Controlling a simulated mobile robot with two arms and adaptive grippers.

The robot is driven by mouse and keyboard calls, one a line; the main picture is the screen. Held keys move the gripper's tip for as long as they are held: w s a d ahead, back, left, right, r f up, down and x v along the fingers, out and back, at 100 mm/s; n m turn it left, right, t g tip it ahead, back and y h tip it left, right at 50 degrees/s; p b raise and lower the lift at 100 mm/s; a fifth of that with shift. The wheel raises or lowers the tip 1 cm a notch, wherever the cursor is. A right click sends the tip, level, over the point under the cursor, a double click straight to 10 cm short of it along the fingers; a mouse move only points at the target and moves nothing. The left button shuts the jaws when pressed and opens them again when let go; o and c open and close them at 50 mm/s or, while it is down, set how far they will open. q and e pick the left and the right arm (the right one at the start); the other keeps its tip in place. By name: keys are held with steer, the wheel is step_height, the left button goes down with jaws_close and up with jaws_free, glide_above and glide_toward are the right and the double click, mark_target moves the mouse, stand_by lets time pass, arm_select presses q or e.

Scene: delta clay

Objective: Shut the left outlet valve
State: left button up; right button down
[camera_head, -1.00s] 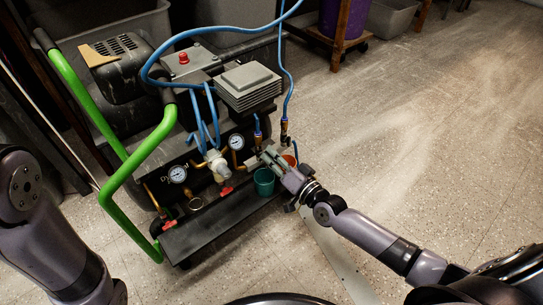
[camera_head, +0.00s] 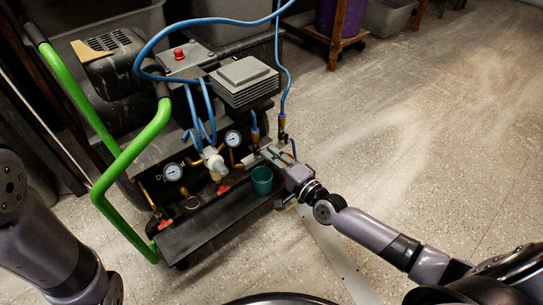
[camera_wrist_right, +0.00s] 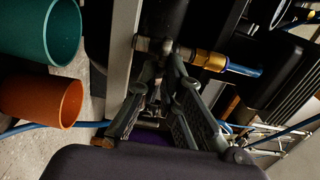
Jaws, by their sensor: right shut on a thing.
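The compressor's left outlet (camera_head: 255,134) has a brass fitting and a blue hose, just above my right gripper (camera_head: 263,152). In the right wrist view the brass fitting (camera_wrist_right: 210,60) lies sideways with its blue hose to the right. My right gripper (camera_wrist_right: 165,72) reaches in from below there, with its fingers shut around a small part at the valve body beside the fitting. The fingers mostly hide this part, so I cannot tell the handle's angle. The right outlet (camera_head: 282,131), with another blue hose, stands just right of the gripper. My left gripper is out of view.
A green cup (camera_head: 262,181) hangs close below the gripper; an orange cup (camera_wrist_right: 42,100) shows in the wrist view. Two gauges (camera_head: 173,172) and red-handled valves (camera_head: 166,223) are to the left. A green handle bar (camera_head: 130,165) stands farther left. The floor at right is clear.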

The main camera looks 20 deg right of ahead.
steer(key=shift+f, duration=0.1)
stand_by(0.3)
steer(key=c, duration=1.7)
jaws_free()
steer(key=shift+s, duration=0.1)
steer(key=v, duration=1.2)
